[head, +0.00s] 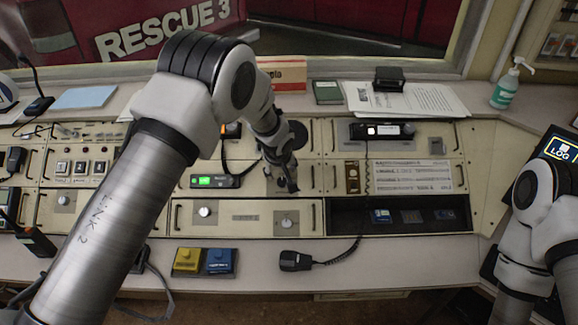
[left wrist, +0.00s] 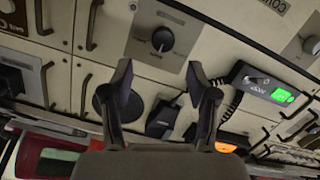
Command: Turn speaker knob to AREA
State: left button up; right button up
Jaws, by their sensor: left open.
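In the left wrist view, a round dark knob (left wrist: 162,39) sits on a grey plate with small marks around it; I take it to be the speaker knob. The marks are too small to read, so I cannot tell its setting. My left gripper (left wrist: 160,76) is open and empty, its two fingers apart and pointing toward the knob, which shows just beyond the gap between the tips. In the head view my left gripper (head: 287,184) hangs over the middle of the console and hides most of that knob. My right gripper is not in view; only my right arm shows.
A radio with a green display (head: 215,181) and a round black speaker (left wrist: 106,98) are close by. Another knob (head: 204,211) is on the lower panel. Drawer handles, a coiled cord and a black microphone (head: 296,261) are around.

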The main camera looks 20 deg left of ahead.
aim_at(282, 182)
pick_arm(q)
jog(key=shift+m+g, duration=0.3)
jog(key=shift+m, duration=0.4)
jog(key=p+x, duration=0.2)
jog(key=x, duration=0.5)
jog(key=shift+d+f, duration=0.1)
grip_shut()
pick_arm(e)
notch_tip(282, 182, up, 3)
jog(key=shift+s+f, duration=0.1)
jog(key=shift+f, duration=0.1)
